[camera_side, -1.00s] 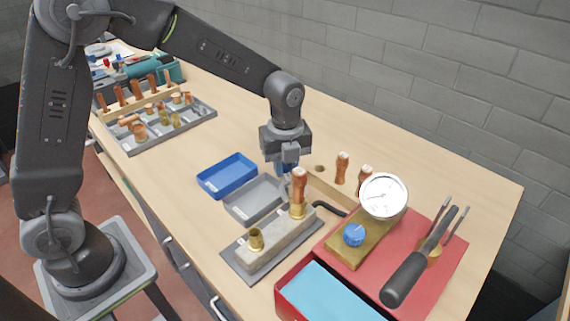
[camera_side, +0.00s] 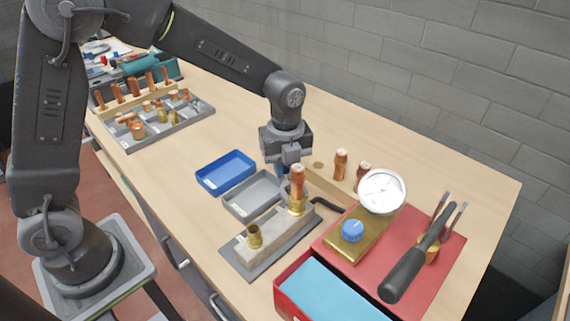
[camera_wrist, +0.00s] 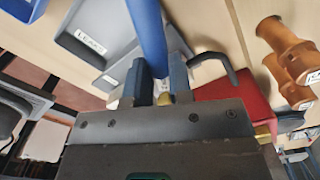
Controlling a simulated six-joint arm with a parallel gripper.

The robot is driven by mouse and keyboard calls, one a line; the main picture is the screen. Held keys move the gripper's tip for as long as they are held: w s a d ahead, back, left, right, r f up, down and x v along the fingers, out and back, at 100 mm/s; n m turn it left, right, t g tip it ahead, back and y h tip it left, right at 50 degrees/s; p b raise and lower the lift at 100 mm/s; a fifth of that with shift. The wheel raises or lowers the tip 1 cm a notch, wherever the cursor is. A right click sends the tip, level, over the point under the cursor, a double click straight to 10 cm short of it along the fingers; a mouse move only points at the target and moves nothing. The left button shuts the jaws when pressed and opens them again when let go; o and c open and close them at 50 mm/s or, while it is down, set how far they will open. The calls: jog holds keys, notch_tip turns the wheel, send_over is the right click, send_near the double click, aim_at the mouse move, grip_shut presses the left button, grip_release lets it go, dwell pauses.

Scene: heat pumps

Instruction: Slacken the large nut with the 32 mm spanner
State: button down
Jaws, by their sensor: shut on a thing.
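The large brass nut (camera_side: 297,207) sits at the far end of a pale block, around the foot of an upright copper stub (camera_side: 297,180). My gripper (camera_side: 283,167) is low behind the stub, which partly hides it. In the wrist view my gripper (camera_wrist: 160,82) is shut on a blue bar (camera_wrist: 147,35), which looks like the spanner's handle. The spanner's jaw is hidden, so I cannot tell whether it is around the nut. A bit of brass shows between my fingers in the wrist view.
The block (camera_side: 270,248) also bears a smaller brass fitting (camera_side: 255,236). Grey (camera_side: 233,209) and blue (camera_side: 202,183) trays lie to the left. A black hex key (camera_side: 327,203), gauge (camera_side: 381,192) and red case (camera_side: 455,245) are to the right. Copper stubs (camera_side: 340,165) stand behind.

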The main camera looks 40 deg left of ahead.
jog(key=shift+s+d, duration=0.35)
jog(key=shift+d, duration=0.25)
dwell(0.3)
